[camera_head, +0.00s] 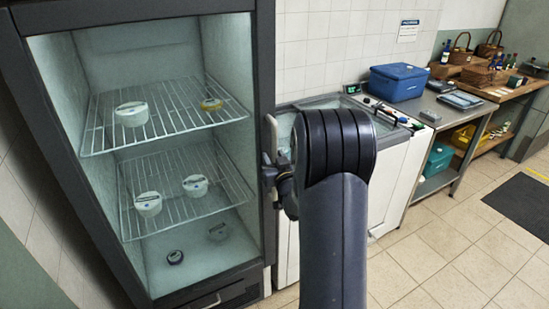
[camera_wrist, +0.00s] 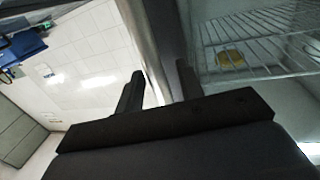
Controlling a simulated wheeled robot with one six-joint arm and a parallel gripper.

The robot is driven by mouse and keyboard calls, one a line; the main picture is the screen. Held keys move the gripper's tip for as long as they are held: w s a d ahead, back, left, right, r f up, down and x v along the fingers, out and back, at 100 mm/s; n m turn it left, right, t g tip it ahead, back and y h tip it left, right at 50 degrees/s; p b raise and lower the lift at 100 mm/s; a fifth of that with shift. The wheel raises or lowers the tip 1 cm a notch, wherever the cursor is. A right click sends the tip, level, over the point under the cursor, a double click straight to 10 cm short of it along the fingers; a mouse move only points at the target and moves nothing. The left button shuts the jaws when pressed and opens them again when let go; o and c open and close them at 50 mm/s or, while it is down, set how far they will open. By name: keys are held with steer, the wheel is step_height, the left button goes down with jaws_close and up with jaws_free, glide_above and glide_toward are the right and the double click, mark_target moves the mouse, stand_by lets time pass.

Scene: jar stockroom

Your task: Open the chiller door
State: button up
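The chiller (camera_head: 263,60) is a tall dark-framed cabinet at the left of the head view. Its wire shelves and jars show clearly, apparently through a closed glass door; I cannot be sure of the glass. A pale upright piece, apparently the door handle (camera_head: 270,134), shows at the frame's right edge. My gripper (camera_head: 270,172) is beside that edge, partly hidden by my arm. In the wrist view, my gripper's fingers (camera_wrist: 160,88) stand apart, with a grey upright bar (camera_wrist: 143,30) showing between and beyond them. Contact with the handle cannot be made out.
White lidded jars (camera_head: 131,113) and a yellow-topped jar (camera_head: 211,104) stand on the shelves. Right of the chiller are a white cabinet (camera_head: 392,185) and a steel bench (camera_head: 446,104) with a blue box (camera_head: 398,80).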

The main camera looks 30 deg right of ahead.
jaws_close()
steer(key=shift+s, duration=0.1)
stand_by(0.4)
